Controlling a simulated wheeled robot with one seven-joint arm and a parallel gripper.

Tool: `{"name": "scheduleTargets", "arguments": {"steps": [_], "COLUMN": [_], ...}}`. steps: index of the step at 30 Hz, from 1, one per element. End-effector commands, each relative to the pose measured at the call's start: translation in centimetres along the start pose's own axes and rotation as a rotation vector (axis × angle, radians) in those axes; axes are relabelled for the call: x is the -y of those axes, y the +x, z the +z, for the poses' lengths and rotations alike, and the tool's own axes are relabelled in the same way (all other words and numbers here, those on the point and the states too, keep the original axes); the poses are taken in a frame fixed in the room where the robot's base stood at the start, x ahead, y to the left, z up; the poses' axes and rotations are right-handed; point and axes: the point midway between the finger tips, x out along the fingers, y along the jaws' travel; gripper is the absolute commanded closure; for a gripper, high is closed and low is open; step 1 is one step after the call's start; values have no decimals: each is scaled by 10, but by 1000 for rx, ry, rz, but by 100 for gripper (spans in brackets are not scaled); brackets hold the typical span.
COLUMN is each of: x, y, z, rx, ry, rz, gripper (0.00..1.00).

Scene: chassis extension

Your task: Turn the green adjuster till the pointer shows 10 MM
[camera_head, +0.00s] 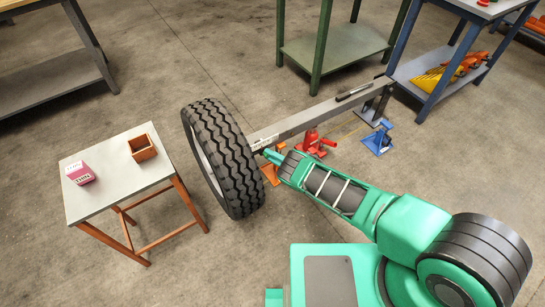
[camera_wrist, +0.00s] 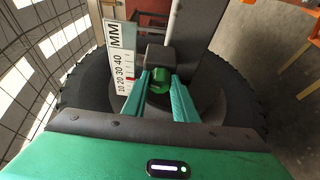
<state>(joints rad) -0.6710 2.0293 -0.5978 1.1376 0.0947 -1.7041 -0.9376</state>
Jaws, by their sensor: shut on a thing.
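In the wrist view the green adjuster (camera_wrist: 161,78) sits in front of a dark block, between the two green fingers of my gripper (camera_wrist: 161,88). The fingers are shut on it. A white scale (camera_wrist: 121,58) marked MM and 10 to 40 stands just left of the adjuster. A small red pointer (camera_wrist: 130,78) lies at its right edge, near the lower numbers; I cannot read its exact value. In the head view my gripper (camera_head: 270,155) reaches the beam's end beside the tire; the adjuster is too small to make out.
A large black tire (camera_head: 225,158) stands at the left end of a grey beam (camera_head: 310,117). A red jack (camera_head: 314,143) and a blue stand (camera_head: 378,139) are by the beam. A small table (camera_head: 115,190) with a pink box and a brown bin is at left.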

Motion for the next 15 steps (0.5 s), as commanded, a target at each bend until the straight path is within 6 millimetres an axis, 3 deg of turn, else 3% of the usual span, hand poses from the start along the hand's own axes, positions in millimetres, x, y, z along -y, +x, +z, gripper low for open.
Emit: {"name": "scheduleTargets", "arguments": {"steps": [5, 6, 7, 15], "x": [5, 5, 5, 2], "y": [-5, -5, -5, -2], "z": [3, 3, 3, 1], "rx": [9, 9, 9, 4], "ry": [0, 0, 0, -1], "rz": [-12, -12, -12, -6], "gripper": [97, 65, 58, 56]}}
